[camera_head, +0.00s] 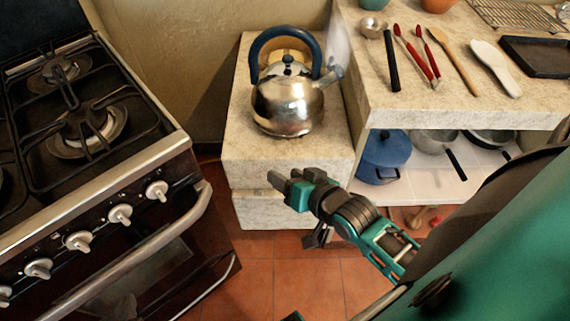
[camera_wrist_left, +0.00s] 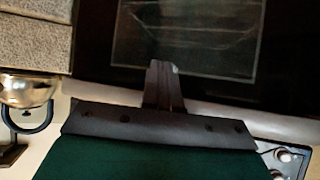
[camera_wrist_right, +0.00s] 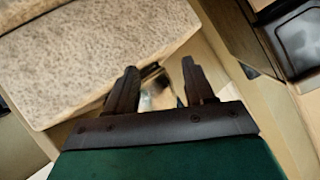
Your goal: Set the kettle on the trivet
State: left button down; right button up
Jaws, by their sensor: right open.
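The shiny steel kettle (camera_head: 287,106) with a blue arched handle stands upright on the low stone counter (camera_head: 247,152). It also shows upside down at the left edge of the left wrist view (camera_wrist_left: 27,92). Behind its handle is a round tan thing (camera_head: 285,47), partly hidden; I cannot tell whether it is the trivet. My right gripper (camera_wrist_right: 160,88) is open and empty near a stone slab.
A black stove (camera_head: 90,130) with knobs stands at the left. The stone shelf (camera_head: 440,108) at the right bears a ladle, red tongs, spoons, a black tray (camera_head: 538,56) and a wire rack. A blue pot (camera_head: 385,150) sits below. My teal arm covers the lower right.

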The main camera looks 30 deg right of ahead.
jog(key=s+a+f+n+g, duration=0.2)
jog(key=s+a+f+n, duration=0.2)
jog(key=n, duration=0.3)
jog(key=shift+s+a+f+y, duration=0.3)
jog(key=shift+s+f+y, duration=0.1)
jog(key=shift+s+f, duration=0.45)
jog(key=shift+r, duration=0.2)
jog(key=r+p, duration=0.2)
jog(key=shift+s+d+p, duration=0.1)
jog(key=shift+d+p, duration=0.1)
jog(key=shift+p, duration=0.2)
